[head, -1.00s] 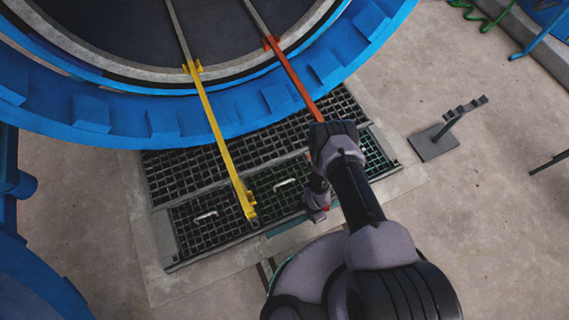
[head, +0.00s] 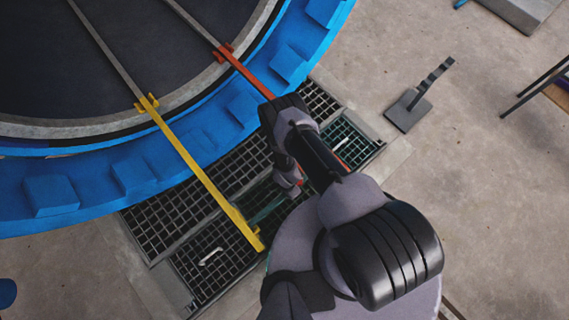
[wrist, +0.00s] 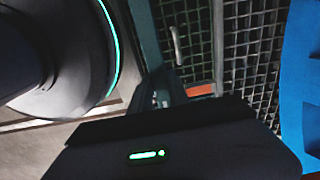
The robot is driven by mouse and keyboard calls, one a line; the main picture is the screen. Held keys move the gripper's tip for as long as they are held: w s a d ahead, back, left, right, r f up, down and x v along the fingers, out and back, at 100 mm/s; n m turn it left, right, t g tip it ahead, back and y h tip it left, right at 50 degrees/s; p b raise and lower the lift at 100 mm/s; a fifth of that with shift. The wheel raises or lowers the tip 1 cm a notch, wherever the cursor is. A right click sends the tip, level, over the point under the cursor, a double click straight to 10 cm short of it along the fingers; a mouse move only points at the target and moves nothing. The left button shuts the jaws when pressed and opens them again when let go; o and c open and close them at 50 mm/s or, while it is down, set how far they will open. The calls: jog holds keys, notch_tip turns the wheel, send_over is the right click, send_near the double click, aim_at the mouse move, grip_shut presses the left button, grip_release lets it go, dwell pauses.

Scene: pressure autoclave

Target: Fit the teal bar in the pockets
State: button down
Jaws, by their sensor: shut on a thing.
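The teal bar (head: 266,211) shows in the head view as a short stretch over the floor grating, between my gripper and the yellow rail's near end. In the wrist view the bar (wrist: 146,40) runs up from my gripper's jaws. My gripper (head: 292,184) is shut on the bar; the fingertips are small and dark here. The yellow rail (head: 195,170) ends in a small bracket (head: 254,238) that may be a pocket. The red-orange rail (head: 246,75) passes behind my arm, which hides much of it. Whether the bar touches any pocket cannot be told.
The blue ring (head: 140,172) of the autoclave mouth fills the upper left. A grated pit (head: 215,260) with a pale handle (head: 211,256) lies below. A dark notched stand (head: 410,110) is at right on open concrete floor. A table (head: 555,90) stands at the far right.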

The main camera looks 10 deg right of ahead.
jog(key=shift+f, duration=0.1)
notch_tip(320, 180, down, 6)
jog(key=b, duration=0.5)
jog(key=shift+a+r+b, duration=0.1)
jog(key=shift+r+b, duration=0.1)
jog(key=shift+b, duration=0.1)
dwell(1.1)
jog(key=shift+f+b, duration=0.45)
jog(key=shift+f, duration=1.1)
jog(key=c, duration=1.2)
grip_release()
jog(key=shift+o, duration=0.2)
notch_tip(320, 180, up, 18)
jog(key=p, duration=0.9)
jog(key=shift+f, duration=0.25)
